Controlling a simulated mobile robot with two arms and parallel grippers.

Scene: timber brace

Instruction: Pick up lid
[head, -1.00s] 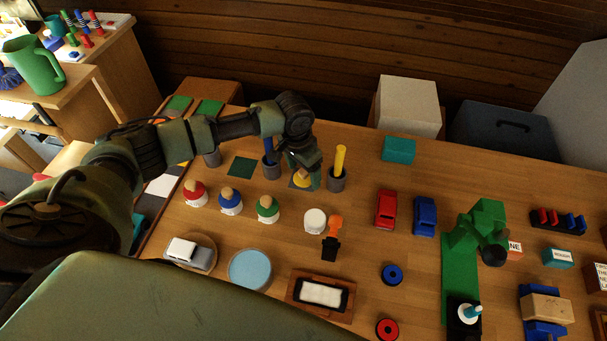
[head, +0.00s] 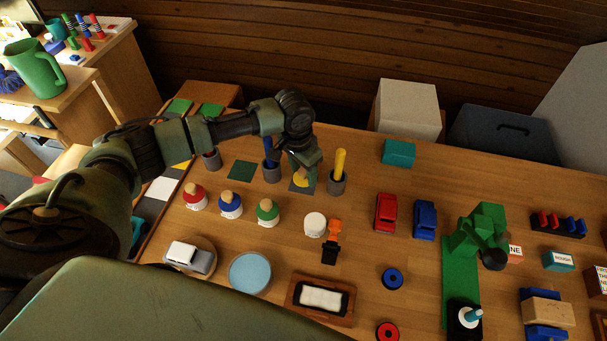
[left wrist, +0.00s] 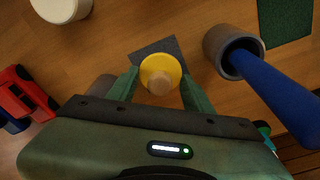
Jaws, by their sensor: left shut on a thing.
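The yellow lid (left wrist: 160,72) with a round wooden knob is between the two green fingers of my left gripper (left wrist: 160,80), which is shut on it. In the head view the lid (head: 301,180) shows partly behind the left gripper (head: 304,172), over a dark square mat (head: 306,189). Whether it is clear of the mat is hard to tell. A white jar (head: 315,224) without a knobbed lid stands in front of the mat. My right gripper is not in view.
Grey cups with a blue rod (head: 271,174) and a yellow rod (head: 337,186) stand close on both sides of the gripper. Jars with red (head: 194,198), blue (head: 230,206) and green (head: 267,212) lids stand nearby.

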